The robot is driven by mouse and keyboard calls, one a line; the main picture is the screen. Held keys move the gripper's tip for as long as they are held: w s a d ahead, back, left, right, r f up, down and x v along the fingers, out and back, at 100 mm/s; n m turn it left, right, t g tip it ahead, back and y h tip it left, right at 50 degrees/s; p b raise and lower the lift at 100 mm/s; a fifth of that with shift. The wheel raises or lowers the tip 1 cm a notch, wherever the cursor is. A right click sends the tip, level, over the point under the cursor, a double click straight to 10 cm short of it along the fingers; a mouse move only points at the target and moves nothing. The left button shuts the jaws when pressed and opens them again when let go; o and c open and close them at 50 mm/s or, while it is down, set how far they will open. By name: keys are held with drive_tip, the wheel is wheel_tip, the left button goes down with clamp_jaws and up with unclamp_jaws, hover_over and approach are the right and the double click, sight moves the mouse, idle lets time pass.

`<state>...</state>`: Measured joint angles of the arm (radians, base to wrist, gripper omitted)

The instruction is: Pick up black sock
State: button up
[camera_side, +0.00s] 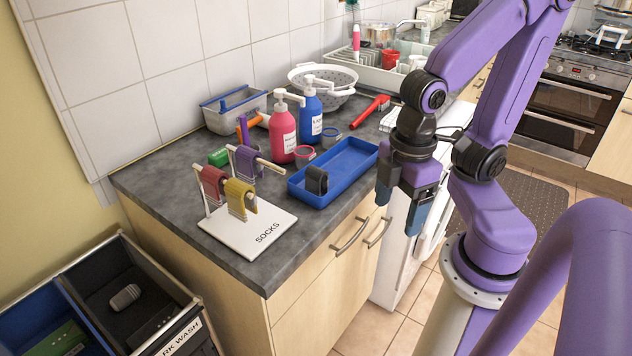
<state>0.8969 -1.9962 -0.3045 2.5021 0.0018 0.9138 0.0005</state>
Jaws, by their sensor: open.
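A small black sock (316,181) stands upright at the near left end of the blue tray (355,161) on the counter. My gripper (400,213) points down to the right of the tray, in front of the counter's front edge, apart from the sock. Its jaws are open and nothing shows between them. A white rack marked SOCKS (268,240) stands to the left of the tray. A red sock (211,187), a yellow sock (240,197) and a purple sock (246,162) hang on its bars.
A pink bottle (283,135) and a blue bottle (310,118) stand behind the tray. A red-handled tool (370,110), a colander (325,82) and a grey bin (235,108) lie farther back. A sorting bin (170,292) holding a grey item (125,297) stands at lower left.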

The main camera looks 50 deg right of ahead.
idle(0.5)
wheel_tip(320, 180, up, 9)
drive_tip(key=m, duration=3.2)
hover_over(317, 168)
drive_tip(key=shift+n, duration=0.3)
drive_tip(key=f, duration=1.1)
drive_tip(key=shift+s, duration=0.3)
drive_tip(key=shift+w+a+f, duration=0.1)
drive_tip(key=shift+f, duration=1.2)
drive_tip(key=shift+w+a+f, duration=0.1)
drive_tip(key=shift+f, duration=1.2)
drive_tip(key=c, duration=1.1)
